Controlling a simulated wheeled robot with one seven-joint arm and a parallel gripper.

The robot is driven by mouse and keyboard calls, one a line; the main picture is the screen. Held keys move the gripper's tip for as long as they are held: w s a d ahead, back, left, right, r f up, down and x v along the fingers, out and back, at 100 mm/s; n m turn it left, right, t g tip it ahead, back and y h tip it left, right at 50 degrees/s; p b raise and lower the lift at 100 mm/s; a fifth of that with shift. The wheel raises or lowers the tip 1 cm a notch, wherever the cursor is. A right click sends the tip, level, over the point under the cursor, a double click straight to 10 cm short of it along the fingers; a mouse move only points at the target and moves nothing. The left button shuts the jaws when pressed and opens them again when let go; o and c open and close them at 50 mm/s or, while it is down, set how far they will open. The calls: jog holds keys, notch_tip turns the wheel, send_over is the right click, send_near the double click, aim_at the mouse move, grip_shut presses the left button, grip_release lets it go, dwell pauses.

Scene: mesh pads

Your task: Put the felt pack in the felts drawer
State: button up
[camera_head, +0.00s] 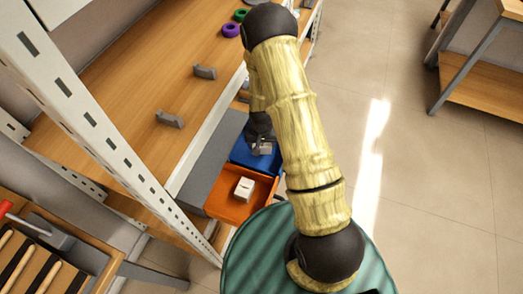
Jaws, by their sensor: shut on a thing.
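My gripper (262,149) is at the blue drawer (240,155), over its inside. It is shut on a small grey thing that is mostly hidden by the fingers; I cannot tell for sure that it is the felt pack. Below the blue drawer in the picture, an orange drawer (228,207) stands open. A small white pack (244,188) with a dark mark on top lies in the orange drawer, apart from my gripper. I can read no drawer label, so I cannot tell which drawer is the felts drawer.
A wooden shelf (140,85) with grey brackets (170,119) and purple (231,30) and green rings is at the left. A white perforated upright (85,115) stands in front. A green round surface (250,255) is below the orange drawer.

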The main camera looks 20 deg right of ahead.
aim_at(262, 145)
jog(key=shift+f, duration=0.25)
jog(key=f, duration=0.3)
jog(key=shift+w+f, duration=0.2)
jog(key=shift+f, duration=0.1)
jog(key=shift+s+a, duration=0.15)
jog(key=shift+a, duration=0.05)
jog(key=shift+d+f, duration=0.15)
jog(key=shift+d, duration=0.1)
jog(key=o, duration=1)
jog(key=shift+s, duration=0.1)
jog(key=shift+a+r, duration=0.1)
jog(key=shift+r, duration=0.45)
jog(key=r, duration=0.7)
jog(key=s+r, duration=0.1)
jog(key=r, duration=0.3)
jog(key=shift+s+a+r+p, duration=0.1)
jog(key=shift+a+p, duration=0.05)
jog(key=shift+p, duration=0.2)
